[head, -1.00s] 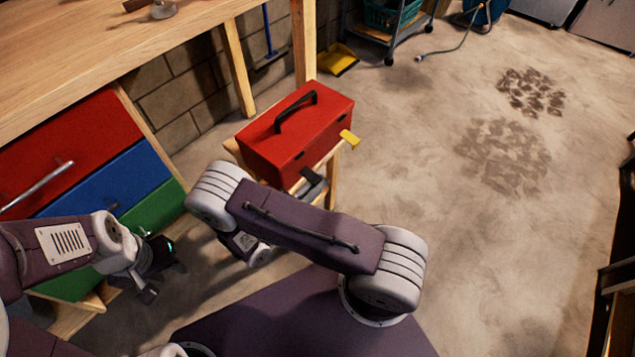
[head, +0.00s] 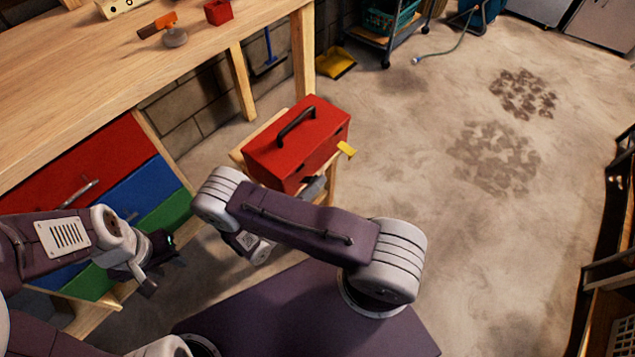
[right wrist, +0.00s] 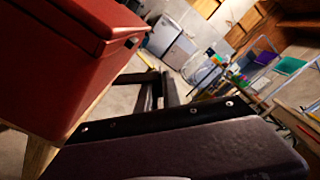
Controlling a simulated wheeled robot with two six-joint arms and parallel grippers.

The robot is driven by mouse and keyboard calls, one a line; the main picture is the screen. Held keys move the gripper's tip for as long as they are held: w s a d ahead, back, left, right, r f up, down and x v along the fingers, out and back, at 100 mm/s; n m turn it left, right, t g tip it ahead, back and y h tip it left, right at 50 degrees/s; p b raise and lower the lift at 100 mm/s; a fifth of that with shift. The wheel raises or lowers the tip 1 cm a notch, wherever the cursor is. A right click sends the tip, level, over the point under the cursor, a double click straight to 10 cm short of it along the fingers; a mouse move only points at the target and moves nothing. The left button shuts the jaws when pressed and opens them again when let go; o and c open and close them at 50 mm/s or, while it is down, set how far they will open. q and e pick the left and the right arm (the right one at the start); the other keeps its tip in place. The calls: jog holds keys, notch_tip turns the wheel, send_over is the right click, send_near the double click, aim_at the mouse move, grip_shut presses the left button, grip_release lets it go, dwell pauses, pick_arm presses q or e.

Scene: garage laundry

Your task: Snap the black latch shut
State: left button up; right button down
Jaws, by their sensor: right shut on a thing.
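The red toolbox (head: 297,143), lid down, sits on a small wooden stand (head: 331,186). Its yellow latch (head: 346,149) sticks out from the front right. The black latch is hidden in the head view. In the right wrist view, a dark flap that looks like the black latch (right wrist: 134,78) sticks out beside the toolbox (right wrist: 60,65) at the fingertips. My right gripper (right wrist: 160,88) is shut on it; in the head view the gripper (head: 312,187) is mostly behind my forearm, low at the toolbox front. My left gripper (head: 165,270) is open and empty by the drawers.
A yellow dustpan (head: 336,63) and a wheeled cart (head: 385,40) stand behind. The concrete floor (head: 440,100) at right is open.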

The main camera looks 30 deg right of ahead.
aim_at(310, 179)
jog(key=n, duration=0.1)
jog(key=w+r+n+p, duration=0.1)
jog(key=n, duration=0.1)
jog(key=r+n, duration=0.1)
jog(key=shift+w+a+n+p, duration=0.15)
jog(key=shift+a+n+p, duration=0.15)
jog(key=shift+p, duration=0.05)
jog(key=shift+w+a+r+n, duration=0.15)
jog(key=shift+w+n, duration=0.1)
jog(key=shift+n, duration=0.35)
jog(key=shift+w+r+n, duration=0.15)
jog(key=shift+w+n, duration=0.1)
jog(key=shift+n, duration=0.35)
jog(key=shift+w+a+r+n+p, duration=0.2)
jog(key=shift+w+n, duration=0.1)
jog(key=shift+n, duration=0.4)
jog(key=shift+w+a+r+n+p, duration=0.1)
jog(key=shift+w+n+p, duration=0.15)
jog(key=shift+n, duration=0.45)
jog(key=shift+w, duration=0.1)
jog(key=c, duration=1.5)
grip_release()
